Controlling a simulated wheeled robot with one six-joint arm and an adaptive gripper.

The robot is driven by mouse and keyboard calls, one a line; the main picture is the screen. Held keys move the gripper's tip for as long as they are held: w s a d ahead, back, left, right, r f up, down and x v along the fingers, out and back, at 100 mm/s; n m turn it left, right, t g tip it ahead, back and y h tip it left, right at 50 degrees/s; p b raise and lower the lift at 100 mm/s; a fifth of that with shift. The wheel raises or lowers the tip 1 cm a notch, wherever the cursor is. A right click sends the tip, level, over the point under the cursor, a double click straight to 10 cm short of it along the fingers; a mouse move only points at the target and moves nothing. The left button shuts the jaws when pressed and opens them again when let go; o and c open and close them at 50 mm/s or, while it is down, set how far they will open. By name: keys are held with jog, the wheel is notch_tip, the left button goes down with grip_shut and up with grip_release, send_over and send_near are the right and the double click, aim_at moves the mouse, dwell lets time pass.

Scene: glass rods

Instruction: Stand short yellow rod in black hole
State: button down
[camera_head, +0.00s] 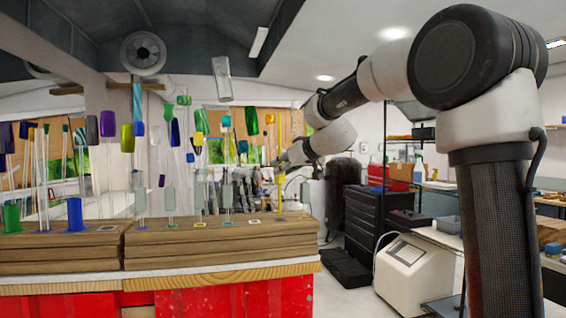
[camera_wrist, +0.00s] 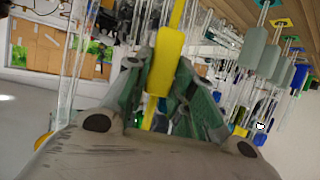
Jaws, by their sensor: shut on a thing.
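My gripper (camera_head: 281,169) is shut on a yellow rod (camera_head: 281,193), above the right end of the wooden board. The rod hangs about upright below the jaws; I cannot tell whether its lower end touches the board. In the wrist view my gripper (camera_wrist: 163,82) has its green-grey fingers on both sides of the thick yellow part (camera_wrist: 166,58), and a thinner yellow length runs up out of frame. A small dark-rimmed square hole (camera_head: 253,221) lies empty on the board, left of the rod; it may be the black hole, its colour is hard to tell.
Many glass rods with coloured ends stand on the wooden board (camera_head: 222,241), close to my gripper's left. A blue glass piece (camera_head: 75,213) and a green one (camera_head: 12,217) stand at the left. An empty yellow-rimmed hole (camera_head: 200,225) is nearer the middle.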

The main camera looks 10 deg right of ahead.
dwell(0.3)
notch_tip(320, 180, down, 6)
jog(key=shift+f, duration=0.2)
dwell(0.9)
jog(key=shift+s+f, duration=0.1)
jog(key=shift+f, duration=0.3)
dwell(0.5)
jog(key=c, duration=1.1)
grip_release()
jog(key=shift+s+d+r, duration=0.1)
